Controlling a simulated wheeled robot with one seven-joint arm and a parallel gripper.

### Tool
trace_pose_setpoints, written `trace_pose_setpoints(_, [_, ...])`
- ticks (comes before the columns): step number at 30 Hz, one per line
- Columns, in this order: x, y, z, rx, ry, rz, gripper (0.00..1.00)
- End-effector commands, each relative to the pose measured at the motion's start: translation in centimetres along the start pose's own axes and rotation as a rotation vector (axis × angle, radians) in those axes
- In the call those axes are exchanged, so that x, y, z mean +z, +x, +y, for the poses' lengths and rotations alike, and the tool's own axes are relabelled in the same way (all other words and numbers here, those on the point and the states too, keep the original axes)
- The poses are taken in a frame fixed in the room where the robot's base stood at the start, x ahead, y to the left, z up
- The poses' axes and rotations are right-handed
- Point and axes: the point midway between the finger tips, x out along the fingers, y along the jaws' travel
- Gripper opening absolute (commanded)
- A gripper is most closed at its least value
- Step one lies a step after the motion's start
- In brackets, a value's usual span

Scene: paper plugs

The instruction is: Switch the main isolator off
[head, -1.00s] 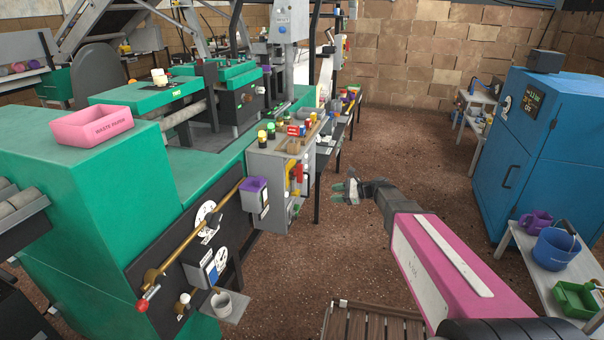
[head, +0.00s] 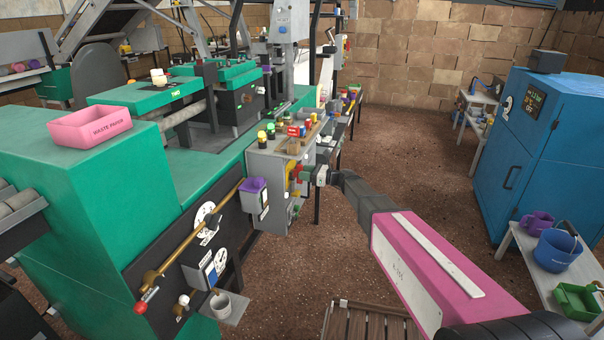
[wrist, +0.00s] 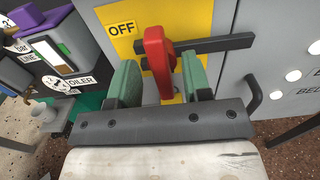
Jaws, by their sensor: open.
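The main isolator's red handle (wrist: 158,62) stands upright in the wrist view, in front of a yellow plate (wrist: 201,22) on a grey cabinet. A label reading "OFF" (wrist: 123,28) is at the plate's upper left. My gripper (wrist: 158,82) is open, with one green finger on each side of the red handle. I cannot tell whether either finger touches it. The handle's lower end is partly hidden by my gripper. In the head view, my gripper (head: 309,174) is at the front of the grey cabinet (head: 263,163) and covers much of the isolator.
A dark bar (wrist: 228,43) crosses behind the handle, and a black pull handle (wrist: 254,95) is at the right. A purple-topped oiler box (wrist: 55,45) is at the left.

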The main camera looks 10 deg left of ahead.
Motion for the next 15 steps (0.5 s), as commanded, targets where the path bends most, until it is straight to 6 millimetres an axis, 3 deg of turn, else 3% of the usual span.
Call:
trace_pose_setpoints(6, [0.0, 1.6, 0.0, 0.0, 0.0, 0.0, 0.45])
trace_pose_setpoints(15, [0.0, 1.7, 0.0, 0.0, -0.001, 0.0, 0.45])
